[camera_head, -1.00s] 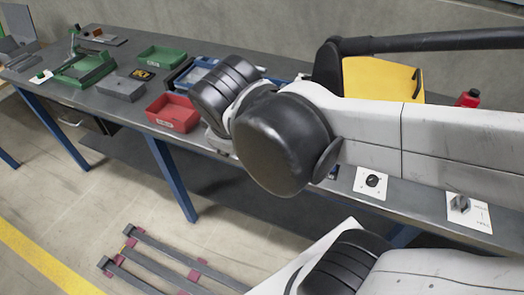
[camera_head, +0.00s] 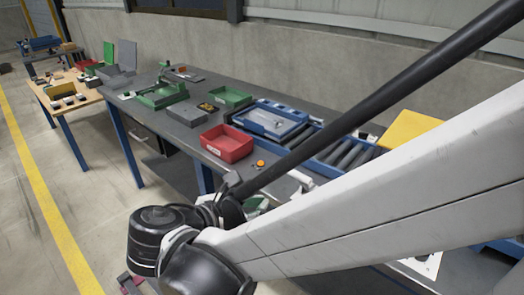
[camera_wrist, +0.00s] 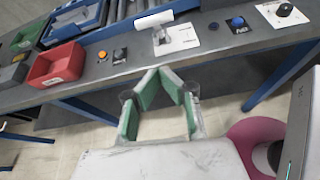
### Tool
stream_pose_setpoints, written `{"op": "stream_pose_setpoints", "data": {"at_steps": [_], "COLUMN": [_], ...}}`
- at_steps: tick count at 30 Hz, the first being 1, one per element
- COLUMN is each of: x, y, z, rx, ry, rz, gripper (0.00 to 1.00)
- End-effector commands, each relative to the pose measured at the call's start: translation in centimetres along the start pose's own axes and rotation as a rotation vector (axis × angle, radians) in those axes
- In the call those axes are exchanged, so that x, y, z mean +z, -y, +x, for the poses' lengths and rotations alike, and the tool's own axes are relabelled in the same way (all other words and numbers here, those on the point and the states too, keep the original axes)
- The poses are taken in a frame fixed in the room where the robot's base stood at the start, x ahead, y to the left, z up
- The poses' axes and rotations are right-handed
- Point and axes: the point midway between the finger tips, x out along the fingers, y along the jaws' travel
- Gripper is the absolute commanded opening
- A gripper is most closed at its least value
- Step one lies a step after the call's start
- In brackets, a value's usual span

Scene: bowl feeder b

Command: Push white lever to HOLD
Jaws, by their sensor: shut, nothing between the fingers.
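The white lever (camera_wrist: 153,19) shows in the wrist view as a thick white bar above a pale label plate (camera_wrist: 177,40) on the bench, near the top middle. The lettering on that plate is too small to read. My gripper (camera_wrist: 166,76) has green-padded fingers that meet at the tips in a pointed arch. It is shut and empty. Its tips appear over the bench's front edge, below the lever in the picture and apart from it. In the head view a white piece (camera_head: 301,180), likely the lever, shows beside my arm, which hides much of that area.
Left of the lever are an orange button (camera_wrist: 120,56) and a red bin (camera_wrist: 56,63). Right of it are a blue button (camera_wrist: 237,22) and a black knob (camera_wrist: 284,9). A roller conveyor with a blue tray (camera_head: 268,122) lies behind. Open floor lies before the bench.

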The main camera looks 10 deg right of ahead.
Motion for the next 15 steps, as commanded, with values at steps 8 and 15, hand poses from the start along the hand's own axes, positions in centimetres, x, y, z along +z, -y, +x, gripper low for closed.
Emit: {"op": "stream_pose_setpoints", "data": {"at_steps": [8,15], "x": [-0.98,-0.94], "y": [-0.58,-0.59], "z": [-1.26,-1.31], "rx": [0.007,0.007], "ry": [0.079,0.081], "rz": [-0.104,-0.106], "gripper": [0.00,0.00]}}
